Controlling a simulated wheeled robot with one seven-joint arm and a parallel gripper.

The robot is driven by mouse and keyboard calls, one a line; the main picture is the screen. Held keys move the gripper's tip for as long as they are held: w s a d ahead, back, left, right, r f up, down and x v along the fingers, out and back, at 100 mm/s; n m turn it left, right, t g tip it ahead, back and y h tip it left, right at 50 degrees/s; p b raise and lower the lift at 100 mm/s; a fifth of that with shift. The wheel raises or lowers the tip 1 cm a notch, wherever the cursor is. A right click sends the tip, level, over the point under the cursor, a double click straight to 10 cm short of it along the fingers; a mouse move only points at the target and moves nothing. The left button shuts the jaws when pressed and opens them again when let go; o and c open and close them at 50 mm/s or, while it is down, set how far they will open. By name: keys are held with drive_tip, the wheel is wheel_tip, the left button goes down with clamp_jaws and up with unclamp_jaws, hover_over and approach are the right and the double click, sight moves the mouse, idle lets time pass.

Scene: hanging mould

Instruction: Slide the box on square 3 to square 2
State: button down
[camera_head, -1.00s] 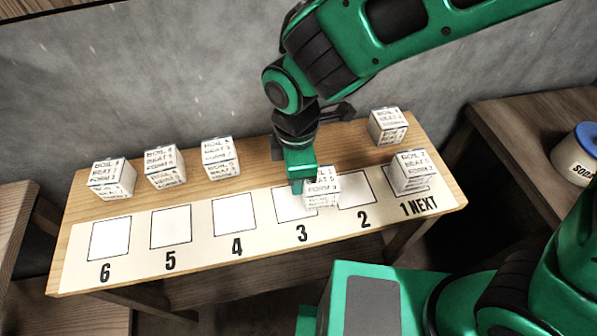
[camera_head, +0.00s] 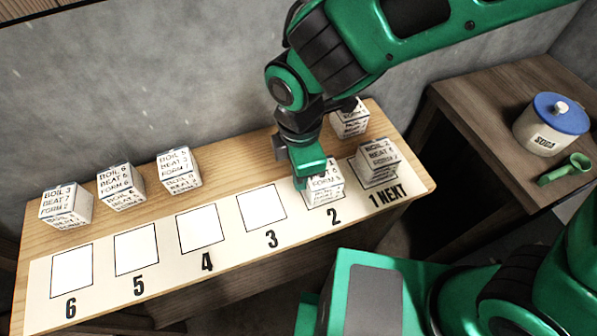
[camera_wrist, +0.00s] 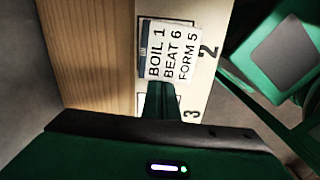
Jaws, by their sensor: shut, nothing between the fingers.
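The white printed box (camera_head: 325,187) sits on square 2 of the numbered strip (camera_head: 330,213), covering most of that square. In the wrist view the box (camera_wrist: 170,52) reads "BOIL 1 BEAT 6 FORM 5" beside the numeral 2. My gripper (camera_head: 303,180) is shut and empty. Its fingers are low against the left side of the box, on the side toward square 3. In the wrist view the green fingertip (camera_wrist: 161,98) meets or nearly meets the box's edge. Square 3 (camera_head: 262,208) is bare.
Another box (camera_head: 378,160) stands on square 1. One box (camera_head: 349,120) stands behind, partly hidden by my gripper. Three boxes, the nearest of them (camera_head: 180,170), line the back left. Squares 4, 5 and 6 are empty. A soda jar (camera_head: 548,130) and green scoop (camera_head: 566,170) are on the right table.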

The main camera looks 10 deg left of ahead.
drive_tip(key=a, duration=0.1)
drive_tip(key=s+a, duration=0.2)
drive_tip(key=shift+a, duration=0.3)
wheel_tip(320, 180, up, 10)
drive_tip(key=w+d+r+m, duration=0.1)
drive_tip(key=w+d+m, duration=0.35)
drive_tip(key=d, duration=0.55)
drive_tip(key=w+d+r+m, duration=0.1)
drive_tip(key=w+d+m, duration=0.3)
drive_tip(key=d, duration=0.5)
drive_tip(key=w+d+r+m, duration=0.1)
drive_tip(key=w+d+m, duration=0.2)
drive_tip(key=d+m, duration=0.5)
drive_tip(key=s+d+f+m, duration=0.1)
drive_tip(key=s+d+m, duration=0.5)
drive_tip(key=d, duration=0.5)
drive_tip(key=s+d+m, duration=0.7)
drive_tip(key=d, duration=0.5)
drive_tip(key=shift+d+f, duration=0.15)
drive_tip(key=shift+f, duration=0.2)
